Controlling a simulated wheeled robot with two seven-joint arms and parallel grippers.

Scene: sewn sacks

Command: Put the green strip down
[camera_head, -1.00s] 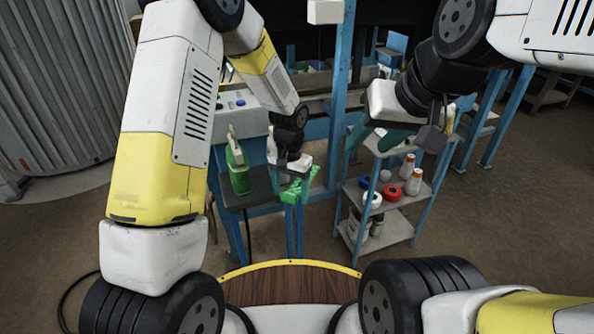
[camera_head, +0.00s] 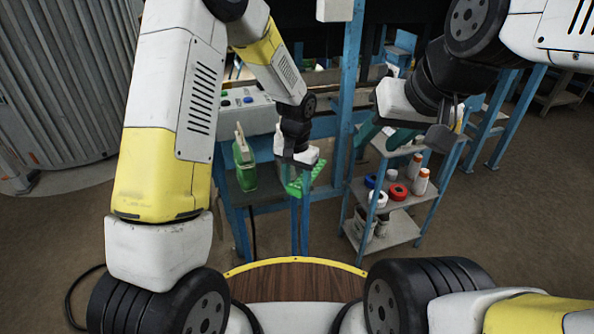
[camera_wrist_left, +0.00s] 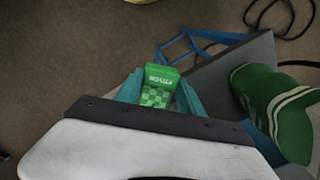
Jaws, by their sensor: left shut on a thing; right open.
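The green strip (camera_head: 306,181) is held in my left gripper (camera_head: 294,178), near the right edge of a small dark shelf. In the left wrist view the strip (camera_wrist_left: 158,86) shows a checkered face and a label between the two teal fingers of my left gripper (camera_wrist_left: 160,95). The strip appears to be in the air beside the shelf, with floor behind it. My right gripper (camera_head: 390,138) is open in front of the rack on the right. What is between its fingers is partly hidden.
A blue rack (camera_head: 398,196) on the right holds tape rolls (camera_head: 398,191) and white bottles (camera_head: 420,182). A blue post (camera_head: 347,90) stands between.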

